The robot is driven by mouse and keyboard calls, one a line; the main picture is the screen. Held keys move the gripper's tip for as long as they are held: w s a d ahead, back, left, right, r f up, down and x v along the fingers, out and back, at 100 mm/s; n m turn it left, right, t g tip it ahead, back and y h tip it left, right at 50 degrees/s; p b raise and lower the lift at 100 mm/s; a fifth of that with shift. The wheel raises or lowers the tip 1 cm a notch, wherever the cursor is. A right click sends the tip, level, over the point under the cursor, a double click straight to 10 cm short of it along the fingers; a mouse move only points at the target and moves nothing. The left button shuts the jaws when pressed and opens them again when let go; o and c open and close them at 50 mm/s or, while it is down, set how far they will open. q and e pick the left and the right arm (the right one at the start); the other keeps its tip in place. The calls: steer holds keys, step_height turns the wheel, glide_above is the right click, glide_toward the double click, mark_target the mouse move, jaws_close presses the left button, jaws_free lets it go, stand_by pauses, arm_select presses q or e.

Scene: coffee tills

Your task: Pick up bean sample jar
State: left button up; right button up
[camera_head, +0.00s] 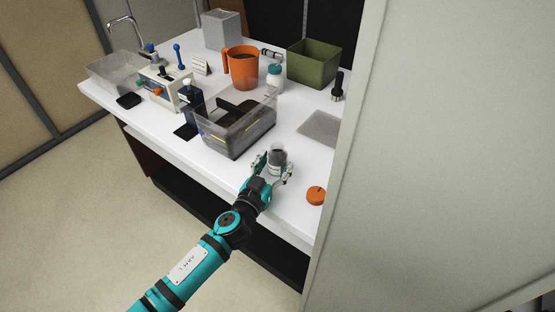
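The bean sample jar (277,157) is a small clear jar with dark contents and a pale lower part. It stands upright near the front edge of the white counter. My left gripper (274,167) reaches it from the front, with one finger on each side of the jar. The fingers are spread around it; I cannot tell whether they touch it. The jar's base is partly hidden by the gripper. My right gripper is not in view.
A clear bin (236,137) with dark contents stands just behind and left of the jar. An orange round lid (316,195) lies to the right. A grey mat (321,128) lies behind. A large pale panel (440,150) blocks the right side.

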arm_select(q)
steer(key=c, duration=0.8)
steer(key=shift+r, duration=0.1)
